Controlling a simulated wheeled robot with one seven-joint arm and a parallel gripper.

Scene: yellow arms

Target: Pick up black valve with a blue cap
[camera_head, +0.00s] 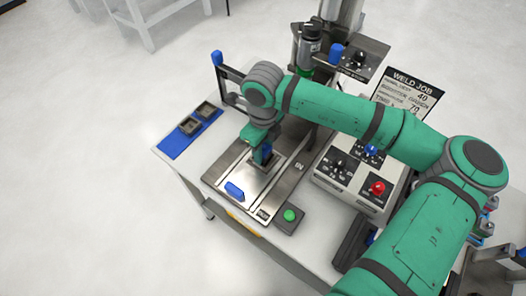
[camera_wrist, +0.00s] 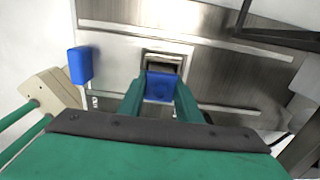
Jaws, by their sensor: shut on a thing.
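The valve's blue cap (camera_head: 266,152) shows under the end of my arm, above the metal fixture plate (camera_head: 222,180). In the wrist view the blue cap (camera_wrist: 160,88) sits between the two green fingers of my gripper (camera_wrist: 160,96), which is shut on it. The gripper (camera_head: 262,146) also shows in the head view, pointing down at the fixture. A square metal-framed seat (camera_wrist: 165,60) lies just beyond the cap. The valve's black body is hidden by the cap and fingers, so I cannot tell whether it touches the seat.
A blue mat (camera_head: 170,145) with two dark square holders lies at the table's left. A blue handle (camera_head: 234,191) is on the plate's front. A green button (camera_head: 290,215) and a control box with a red button (camera_head: 377,188) stand right. A welding column (camera_head: 311,45) rises behind.

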